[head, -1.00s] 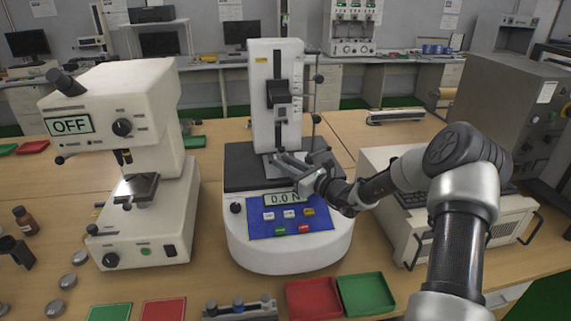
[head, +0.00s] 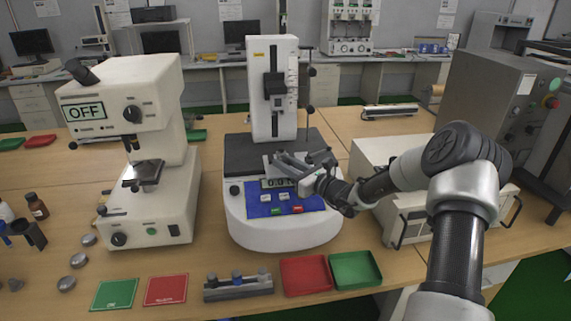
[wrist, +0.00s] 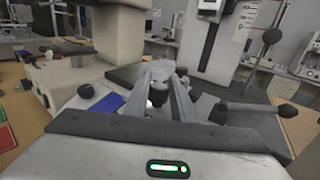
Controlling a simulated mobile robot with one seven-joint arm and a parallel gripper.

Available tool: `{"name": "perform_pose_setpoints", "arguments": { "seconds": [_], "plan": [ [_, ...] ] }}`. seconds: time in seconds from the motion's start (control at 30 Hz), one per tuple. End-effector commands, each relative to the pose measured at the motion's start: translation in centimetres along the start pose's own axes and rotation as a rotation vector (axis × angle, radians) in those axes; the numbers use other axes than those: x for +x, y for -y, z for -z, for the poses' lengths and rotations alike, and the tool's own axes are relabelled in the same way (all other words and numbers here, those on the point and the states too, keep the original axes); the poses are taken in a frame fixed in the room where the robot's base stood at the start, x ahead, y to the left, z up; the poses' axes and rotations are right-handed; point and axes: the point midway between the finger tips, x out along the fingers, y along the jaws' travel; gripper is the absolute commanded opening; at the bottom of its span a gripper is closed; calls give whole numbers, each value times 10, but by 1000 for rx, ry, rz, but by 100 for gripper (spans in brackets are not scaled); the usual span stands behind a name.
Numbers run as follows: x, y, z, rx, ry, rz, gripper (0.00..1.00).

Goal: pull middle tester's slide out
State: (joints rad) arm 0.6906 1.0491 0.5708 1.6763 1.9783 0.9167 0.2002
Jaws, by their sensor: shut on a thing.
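The middle tester (head: 246,217) is white with a blue front panel, an upright column and a dark deck. Its slide (head: 274,168) is a light grey plate at the front of the deck, in front of the column, overlapping the top of the display. My gripper (head: 281,158) reaches in from the right, and its long fingers are shut on the slide. In the wrist view the fingers (wrist: 160,78) run forward and close in on a pale grey piece. The exact contact is too small to make out, and the gripper hides part of the display.
The left tester (head: 130,100) reads OFF. A beige box with handles (head: 420,215) stands right of the middle tester, under my arm. A red tray (head: 305,275), a green tray (head: 355,270) and a grey rack (head: 238,289) lie in front.

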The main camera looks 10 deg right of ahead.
Motion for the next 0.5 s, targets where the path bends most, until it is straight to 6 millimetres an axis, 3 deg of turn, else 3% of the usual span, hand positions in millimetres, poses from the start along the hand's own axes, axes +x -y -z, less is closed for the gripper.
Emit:
{"name": "perform_pose_setpoints", "arguments": {
  "seconds": [0.17, 0.2, 0.27, 0.5],
  "plan": [
    [0, 0, 0, -1, 0, 1, 0],
    [0, 0, 0, -1, 0, 1, 30],
    [0, 0, 0, -1, 0, 1, 40],
    [0, 0, 0, 0, 0, 1, 42]
  ]
}}
